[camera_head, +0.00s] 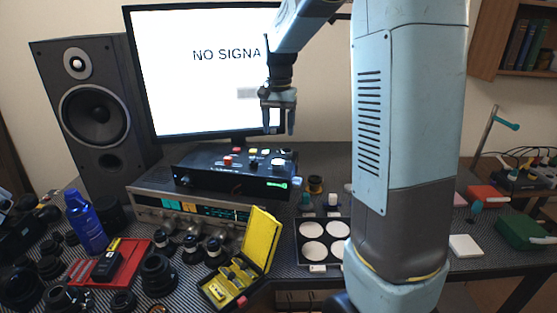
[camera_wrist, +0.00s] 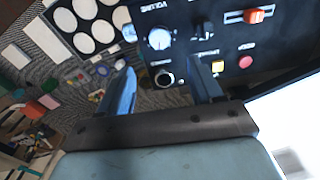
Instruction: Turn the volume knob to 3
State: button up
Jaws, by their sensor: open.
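The black control box (camera_head: 225,178) sits on top of a silver instrument in front of the monitor. In the wrist view, its panel shows a pale round volume knob (camera_wrist: 159,39) with marks around it and an upside-down label. The knob's exact setting is too small to read. In the head view, a pale knob (camera_head: 278,163) shows at the box's right end. My gripper (camera_head: 279,131) hangs above the box's right part, fingers pointing down. In the wrist view, my gripper (camera_wrist: 162,68) is open with nothing between its fingers. The knob appears beyond the fingertips, apart from them.
Near the knob are an orange slider (camera_wrist: 256,15), a red button (camera_wrist: 246,61), a yellow button (camera_wrist: 217,66) and a round socket (camera_wrist: 165,79). The monitor (camera_head: 190,75) stands close behind. A yellow case (camera_head: 258,240) and a tray with white discs (camera_head: 297,245) lie in front.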

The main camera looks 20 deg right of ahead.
aim_at(278, 161)
notch_tip(278, 161, down, 11)
jog(key=shift+f, duration=0.2)
jog(key=shift+c, duration=0.4)
jog(key=c, duration=1)
jog(key=shift+n, duration=1.8)
jog(key=o, duration=1.1)
jog(key=shift+r, duration=0.15)
notch_tip(278, 161, up, 13)
jog(key=shift+r, duration=0.2)
